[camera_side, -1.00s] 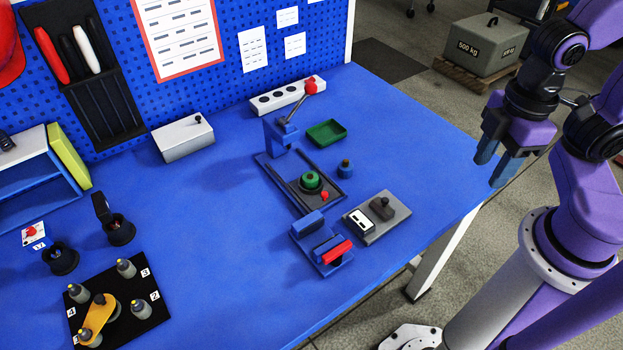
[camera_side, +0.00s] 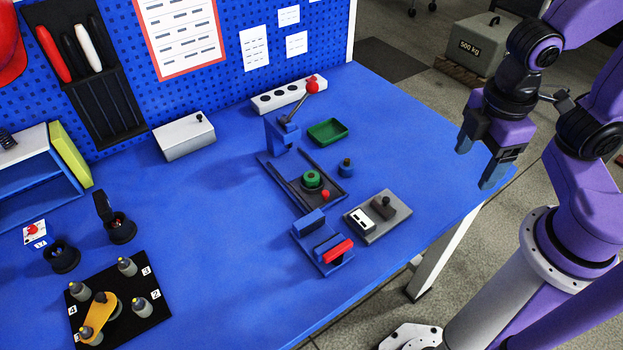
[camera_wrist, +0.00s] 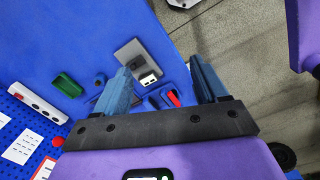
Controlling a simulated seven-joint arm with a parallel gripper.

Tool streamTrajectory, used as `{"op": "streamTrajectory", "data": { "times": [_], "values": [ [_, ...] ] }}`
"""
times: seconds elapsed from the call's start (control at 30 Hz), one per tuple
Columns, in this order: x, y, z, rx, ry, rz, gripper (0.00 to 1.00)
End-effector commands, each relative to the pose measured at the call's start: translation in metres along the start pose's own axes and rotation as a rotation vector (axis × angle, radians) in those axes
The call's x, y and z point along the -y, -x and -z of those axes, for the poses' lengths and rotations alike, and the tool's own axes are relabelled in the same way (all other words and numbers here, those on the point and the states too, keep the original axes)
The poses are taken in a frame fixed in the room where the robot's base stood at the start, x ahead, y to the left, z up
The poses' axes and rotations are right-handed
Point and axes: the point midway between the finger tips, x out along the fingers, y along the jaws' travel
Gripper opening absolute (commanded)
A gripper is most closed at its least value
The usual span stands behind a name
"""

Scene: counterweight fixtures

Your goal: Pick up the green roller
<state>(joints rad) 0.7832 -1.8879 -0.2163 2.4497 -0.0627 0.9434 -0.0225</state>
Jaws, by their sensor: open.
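The green roller (camera_side: 312,177) is a short green ring with a dark centre. It sits on a dark plate between the rails of a blue fixture on the bench, beside a small red knob (camera_side: 326,194). My gripper (camera_side: 477,164) is open and empty, its blue fingers pointing down. It is high and well to the right of the roller, near the bench's right edge. In the wrist view my gripper (camera_wrist: 159,67) also shows spread fingers with nothing between them. I cannot make out the roller there; the left finger covers part of the fixture area.
A lever with a red ball (camera_side: 312,87) rises behind the roller. A green tray (camera_side: 327,131), blue knobbed weight (camera_side: 346,168), grey switch plate (camera_side: 378,217) and red-handled clamp (camera_side: 336,251) surround it. The bench (camera_side: 225,240) is clear left of the fixture.

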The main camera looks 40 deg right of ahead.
Motion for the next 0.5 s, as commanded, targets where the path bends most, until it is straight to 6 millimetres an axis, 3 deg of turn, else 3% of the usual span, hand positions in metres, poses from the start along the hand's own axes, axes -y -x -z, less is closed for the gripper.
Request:
{"op": "streamTrajectory", "data": {
  "times": [0.2,0.5],
  "values": [
    [-0.032,-0.013,0.059,0.171,0.174,-0.118,0.72],
    [-0.062,-0.036,0.144,0.410,0.418,-0.277,0.72]
  ]
}}
